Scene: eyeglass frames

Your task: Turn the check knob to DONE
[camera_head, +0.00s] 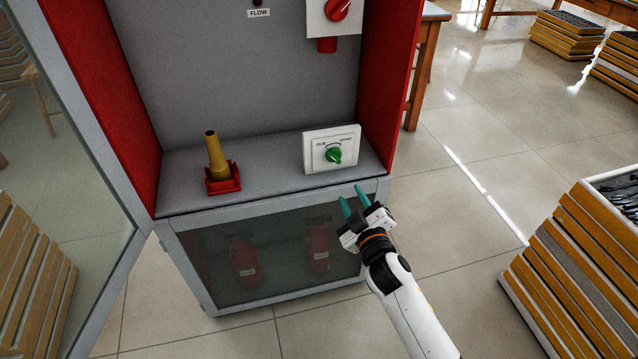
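The check knob (333,155) is green and sits on a white panel (318,165) on the shelf of a red and grey cabinet. Small lettering and an arc are printed above the knob, too small to read surely. The knob's pointer direction is hard to tell. My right gripper (352,196) has two teal fingers, spread apart with nothing between them. It is in front of the cabinet's shelf edge, below and slightly right of the knob in the picture, and apart from it. My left gripper is not in view.
A yellow nozzle (216,158) stands in a red holder (223,180) left on the shelf. A red knob (338,9) and a FLOW label (259,13) are above. The open glass door (110,200) is at left. Slatted crates (575,265) stand at right.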

